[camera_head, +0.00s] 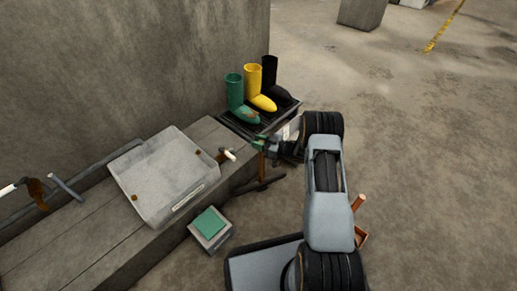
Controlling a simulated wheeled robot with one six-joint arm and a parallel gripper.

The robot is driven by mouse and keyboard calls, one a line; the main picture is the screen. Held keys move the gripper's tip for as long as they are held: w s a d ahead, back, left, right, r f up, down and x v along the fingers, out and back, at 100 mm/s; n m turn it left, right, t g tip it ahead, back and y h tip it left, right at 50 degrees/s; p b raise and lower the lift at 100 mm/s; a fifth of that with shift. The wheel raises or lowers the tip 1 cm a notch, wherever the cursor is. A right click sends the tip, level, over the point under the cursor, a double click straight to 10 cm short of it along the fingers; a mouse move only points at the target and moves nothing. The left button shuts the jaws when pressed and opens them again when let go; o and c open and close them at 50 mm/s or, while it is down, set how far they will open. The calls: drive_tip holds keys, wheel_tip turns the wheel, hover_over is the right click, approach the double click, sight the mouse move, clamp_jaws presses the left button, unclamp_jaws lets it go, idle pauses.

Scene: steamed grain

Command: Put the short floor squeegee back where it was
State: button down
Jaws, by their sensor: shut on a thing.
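The short floor squeegee appears to be the tool with an upright brown handle (262,166) and a dark, wide foot (262,184), just off the front edge of the bench. My gripper (263,147) is at the top of this handle and looks shut on it. Green shows at the fingertips, and the grip itself is small and partly hidden. I cannot tell whether the foot touches the floor or hangs just above it.
The bench (60,245) bears a translucent tray (165,180) and a white-handled tool (228,155). Boots, green (235,92), yellow (254,83) and black (270,75), stand on a dark tray. A green-topped box (210,228) stands by the bench.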

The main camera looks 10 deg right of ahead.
wheel_tip(320, 180, down, 3)
drive_tip(key=shift+b, duration=0.5)
drive_tip(key=c, duration=0.8)
unclamp_jaws()
drive_tip(key=shift+f, duration=0.15)
